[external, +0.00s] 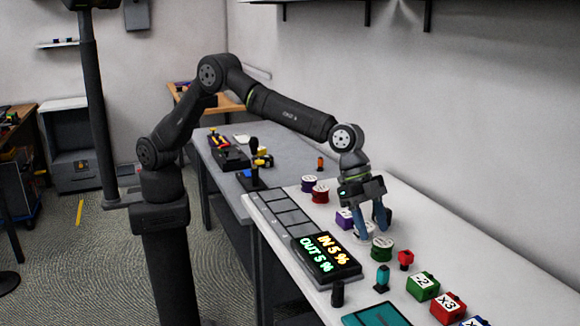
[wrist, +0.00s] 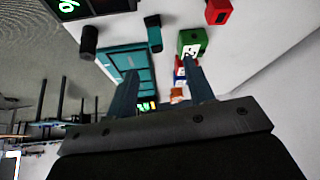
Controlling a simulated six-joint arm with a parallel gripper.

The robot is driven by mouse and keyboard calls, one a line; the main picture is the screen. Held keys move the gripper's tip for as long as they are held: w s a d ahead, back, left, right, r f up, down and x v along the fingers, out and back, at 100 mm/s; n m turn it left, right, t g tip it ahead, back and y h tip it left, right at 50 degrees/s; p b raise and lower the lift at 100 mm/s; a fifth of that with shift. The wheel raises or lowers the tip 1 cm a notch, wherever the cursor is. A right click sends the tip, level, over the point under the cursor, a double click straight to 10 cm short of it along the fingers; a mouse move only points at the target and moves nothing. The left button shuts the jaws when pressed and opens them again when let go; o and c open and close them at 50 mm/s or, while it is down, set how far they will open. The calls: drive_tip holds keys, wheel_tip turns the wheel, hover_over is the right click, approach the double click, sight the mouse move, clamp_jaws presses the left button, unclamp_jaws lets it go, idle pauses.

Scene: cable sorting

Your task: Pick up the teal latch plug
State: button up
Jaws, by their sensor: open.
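The teal latch plug (external: 382,278) stands on the white bench, a small teal cylinder with a dark base. It also shows in the wrist view (wrist: 154,36), beyond my fingertips and near the top middle. My gripper (external: 375,232) points down, open, with nothing seen between its fingers. It hangs above the bench, farther back than the plug and beside the spools. In the wrist view my two fingers (wrist: 161,68) are spread apart, and the plug is clear of them.
A teal tray (external: 376,314) is in front. Numbered blocks, including a green one (external: 422,286), line the right. A display panel (external: 325,255) is left.

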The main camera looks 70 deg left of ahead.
sight(381, 267)
drive_tip(key=x, duration=0.7)
drive_tip(key=shift+s+x, duration=0.2)
drive_tip(key=shift+x, duration=1.1)
drive_tip(key=shift+s+x, duration=0.2)
drive_tip(key=shift+x, duration=1.1)
drive_tip(key=shift+d, duration=0.1)
clamp_jaws()
